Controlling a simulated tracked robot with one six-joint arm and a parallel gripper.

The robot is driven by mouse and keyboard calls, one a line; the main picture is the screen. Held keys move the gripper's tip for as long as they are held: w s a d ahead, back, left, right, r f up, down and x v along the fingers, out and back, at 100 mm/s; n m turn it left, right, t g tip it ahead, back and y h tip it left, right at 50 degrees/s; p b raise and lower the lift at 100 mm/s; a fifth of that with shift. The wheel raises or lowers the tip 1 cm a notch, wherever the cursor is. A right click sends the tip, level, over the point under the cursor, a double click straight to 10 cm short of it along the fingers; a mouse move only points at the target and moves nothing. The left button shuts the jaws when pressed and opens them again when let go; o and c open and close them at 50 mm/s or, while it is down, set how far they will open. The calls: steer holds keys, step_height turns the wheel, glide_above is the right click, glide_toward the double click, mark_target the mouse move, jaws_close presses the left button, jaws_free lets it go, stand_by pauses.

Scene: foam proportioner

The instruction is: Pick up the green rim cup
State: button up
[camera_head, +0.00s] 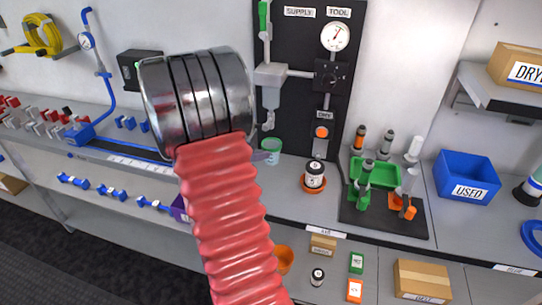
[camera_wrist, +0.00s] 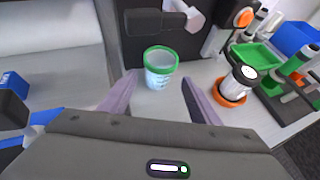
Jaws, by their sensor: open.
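The green rim cup (camera_wrist: 160,70) is a clear cup with a green rim, standing upright on the grey counter. In the head view it shows partly (camera_head: 271,148), just right of my arm. My gripper (camera_wrist: 158,94) is open, with one purple finger on each side of the near part of the cup in the wrist view. Nothing is held, and I cannot tell whether the fingers touch the cup.
A white jar with a black lid (camera_head: 315,174) stands on an orange base right of the cup. A black panel (camera_head: 296,130) rises behind. A green tray (camera_head: 375,172) with bottles and a blue USED bin (camera_head: 466,177) are further right. Blue parts lie left.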

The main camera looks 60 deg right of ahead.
mark_target(265, 149)
steer(key=shift+x, duration=2.75)
steer(key=shift+x, duration=2.75)
steer(key=shift+c, duration=0.6)
steer(key=shift+w, duration=0.1)
steer(key=c, duration=0.6)
